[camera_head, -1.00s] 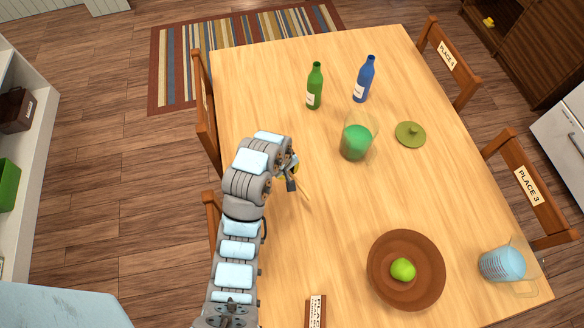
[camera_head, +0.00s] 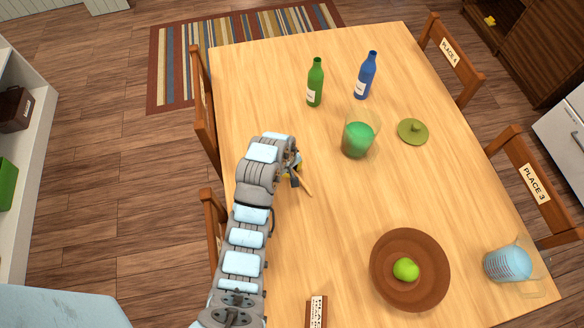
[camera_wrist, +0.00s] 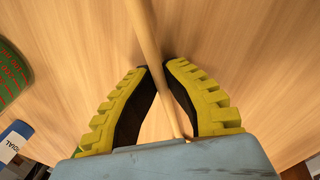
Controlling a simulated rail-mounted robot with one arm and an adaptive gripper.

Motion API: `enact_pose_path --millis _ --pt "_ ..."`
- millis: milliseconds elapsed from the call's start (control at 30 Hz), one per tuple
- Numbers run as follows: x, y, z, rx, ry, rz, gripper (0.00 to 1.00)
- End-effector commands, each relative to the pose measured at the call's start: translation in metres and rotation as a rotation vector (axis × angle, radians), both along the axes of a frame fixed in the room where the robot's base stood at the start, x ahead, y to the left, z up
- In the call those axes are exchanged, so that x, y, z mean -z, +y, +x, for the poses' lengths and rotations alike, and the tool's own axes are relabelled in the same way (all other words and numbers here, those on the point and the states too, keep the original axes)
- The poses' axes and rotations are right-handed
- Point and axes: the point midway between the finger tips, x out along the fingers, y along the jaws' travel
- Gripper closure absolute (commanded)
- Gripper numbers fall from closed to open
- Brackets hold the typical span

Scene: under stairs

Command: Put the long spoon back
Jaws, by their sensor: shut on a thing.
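The long spoon shows as a thin pale wooden rod (camera_wrist: 147,32) in the wrist view, running from the top edge down between my fingers. My gripper (camera_wrist: 156,68) has its yellow-edged fingers shut on this rod. In the head view, my gripper (camera_head: 295,176) is over the left part of the table, and a short tilted length of the spoon (camera_head: 304,187) sticks out below it to the right. The spoon's bowl end is not visible in either view.
A glass of green liquid (camera_head: 357,139) stands right of my gripper, with green (camera_head: 315,83) and blue (camera_head: 366,76) bottles behind. A green lid (camera_head: 413,132), brown bowl (camera_head: 436,282) with a green apple (camera_head: 406,269), and blue-filled jug (camera_head: 508,264) are farther right. The table's middle is clear.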

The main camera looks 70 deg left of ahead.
Motion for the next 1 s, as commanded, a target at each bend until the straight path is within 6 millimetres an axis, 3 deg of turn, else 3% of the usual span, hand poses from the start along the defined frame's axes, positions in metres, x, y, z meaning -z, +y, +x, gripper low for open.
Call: enact_pose_path --millis 133,233,667,1000 --pt "0.0 0.0 0.0 0.0 -0.001 0.0 1.0" --pt "0.0 0.0 0.0 0.0 -0.001 0.0 0.67" --pt "-0.006 0.001 -0.001 0.0 -0.003 0.003 0.67" --pt "-0.048 -0.003 -0.01 0.0 -0.005 0.004 0.67"
